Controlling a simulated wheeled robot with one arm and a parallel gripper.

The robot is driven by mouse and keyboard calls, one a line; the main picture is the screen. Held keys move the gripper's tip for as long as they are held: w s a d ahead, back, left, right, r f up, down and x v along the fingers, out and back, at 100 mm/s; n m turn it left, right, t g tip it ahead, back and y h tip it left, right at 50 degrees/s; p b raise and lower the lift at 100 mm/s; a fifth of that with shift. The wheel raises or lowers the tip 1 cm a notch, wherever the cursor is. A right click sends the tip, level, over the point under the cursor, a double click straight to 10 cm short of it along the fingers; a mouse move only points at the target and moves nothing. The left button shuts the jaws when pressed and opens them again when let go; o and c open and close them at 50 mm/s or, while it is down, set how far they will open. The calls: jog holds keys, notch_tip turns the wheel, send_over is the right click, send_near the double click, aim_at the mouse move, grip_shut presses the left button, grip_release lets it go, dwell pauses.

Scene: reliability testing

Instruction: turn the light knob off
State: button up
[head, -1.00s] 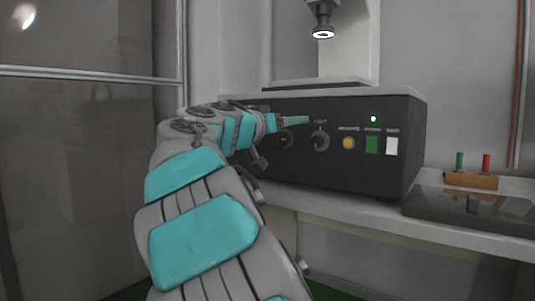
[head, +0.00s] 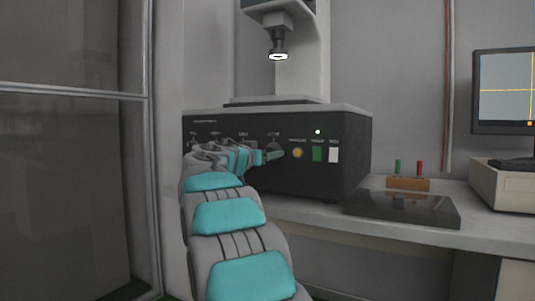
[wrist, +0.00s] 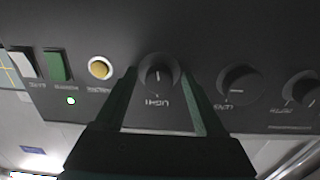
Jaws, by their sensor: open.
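The light knob (wrist: 159,73) is a dark round dial with a white pointer mark, labelled LIGHT in the upside-down wrist view. My gripper (wrist: 160,70) is open, with one dark green finger on each side of the knob. A small gap shows on both sides; I cannot tell how deep the fingers reach over it. In the head view the knob (head: 273,147) is partly hidden behind my gripper (head: 273,155) on the front of the black control box (head: 347,165). The ring lamp (head: 278,57) above glows white.
In the wrist view, the lens knob (wrist: 238,84) and another knob (wrist: 302,88) are to the right, and a yellow button (wrist: 100,68) is to the left. A green indicator (head: 318,132) is lit. A dark flat panel (head: 430,208) lies on the bench at right.

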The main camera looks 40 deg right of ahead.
grip_shut()
dwell(0.7)
